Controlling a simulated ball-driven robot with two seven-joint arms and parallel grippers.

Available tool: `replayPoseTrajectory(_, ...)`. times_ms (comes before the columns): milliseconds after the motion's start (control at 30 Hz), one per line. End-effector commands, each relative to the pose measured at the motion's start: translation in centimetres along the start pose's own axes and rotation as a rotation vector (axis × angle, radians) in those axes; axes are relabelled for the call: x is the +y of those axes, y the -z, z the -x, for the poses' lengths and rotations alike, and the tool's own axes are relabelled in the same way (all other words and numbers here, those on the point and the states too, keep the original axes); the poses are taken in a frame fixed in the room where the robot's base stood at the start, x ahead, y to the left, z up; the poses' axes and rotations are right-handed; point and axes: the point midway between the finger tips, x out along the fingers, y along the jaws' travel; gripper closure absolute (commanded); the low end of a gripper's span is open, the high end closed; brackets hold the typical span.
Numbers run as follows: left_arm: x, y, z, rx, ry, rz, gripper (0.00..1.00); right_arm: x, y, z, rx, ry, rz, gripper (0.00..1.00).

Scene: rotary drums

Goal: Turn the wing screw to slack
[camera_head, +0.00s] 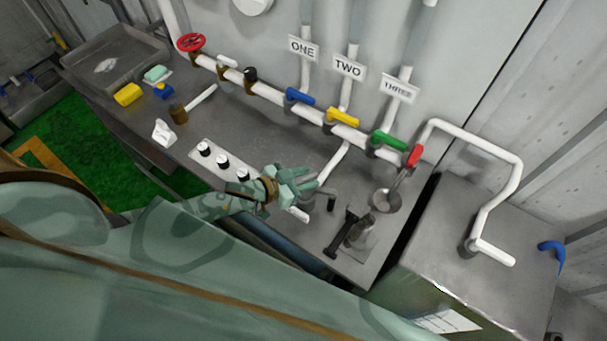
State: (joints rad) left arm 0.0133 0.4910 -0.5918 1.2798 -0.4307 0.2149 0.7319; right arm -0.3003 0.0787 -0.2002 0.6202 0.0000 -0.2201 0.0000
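My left gripper (309,180), pale green, is over the front of the grey bench, at the right end of a white panel (232,169) with black-and-white knobs. It covers part of the panel. Its fingers point right, and I cannot tell whether they are apart or hold something. I cannot pick out the wing screw for certain; it may be hidden by the gripper. A black T-shaped handle (350,220) on a metal fitting stands to the right of the gripper, apart from it. A small dark crank (331,202) is just right of the fingers. My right gripper is not in view.
A white pipe with a red wheel (191,43) and blue (299,96), yellow (342,117), green (389,141) and red (414,156) handles runs along the bench's back. A metal cup (386,201) is at right. A metal cabinet (480,250) stands beyond a gap.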

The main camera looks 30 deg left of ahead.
Motion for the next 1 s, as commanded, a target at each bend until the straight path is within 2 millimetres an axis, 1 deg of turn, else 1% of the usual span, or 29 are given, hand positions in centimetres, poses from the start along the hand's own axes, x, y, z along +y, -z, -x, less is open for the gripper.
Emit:
replayPoseTrajectory(200, 0.0, -0.1, 0.2, -0.001, 0.0, 0.0, 0.64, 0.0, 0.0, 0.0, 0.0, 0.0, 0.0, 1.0)
replayPoseTrajectory(267, 0.0, -0.1, 0.6, -0.003, 0.0, 0.0, 0.64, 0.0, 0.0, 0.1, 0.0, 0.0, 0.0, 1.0)
replayPoseTrajectory(333, 0.0, -0.1, 1.6, -0.003, 0.0, 0.0, 0.64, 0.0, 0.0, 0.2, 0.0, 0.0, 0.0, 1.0)
replayPoseTrajectory(467, 0.0, -0.2, 4.5, -0.005, -0.001, 0.0, 0.64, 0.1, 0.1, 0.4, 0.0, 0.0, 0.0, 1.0)
replayPoseTrajectory(600, 0.1, -0.2, 8.5, -0.005, -0.002, -0.001, 0.64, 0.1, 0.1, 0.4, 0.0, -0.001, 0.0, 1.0)
replayPoseTrajectory(700, 0.1, -0.2, 11.1, -0.005, -0.002, 0.001, 0.64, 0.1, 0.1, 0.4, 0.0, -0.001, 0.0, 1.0)
replayPoseTrajectory(800, 0.1, -0.2, 13.3, -0.004, -0.001, 0.001, 0.64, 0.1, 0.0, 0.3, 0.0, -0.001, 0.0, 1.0)
replayPoseTrajectory(900, 0.1, -0.1, 14.9, -0.002, -0.001, 0.001, 0.64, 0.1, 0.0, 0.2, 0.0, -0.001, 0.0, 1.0)
replayPoseTrajectory(1000, 0.0, -0.1, 15.9, -0.001, -0.001, 0.001, 0.64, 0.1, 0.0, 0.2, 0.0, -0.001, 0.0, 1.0)
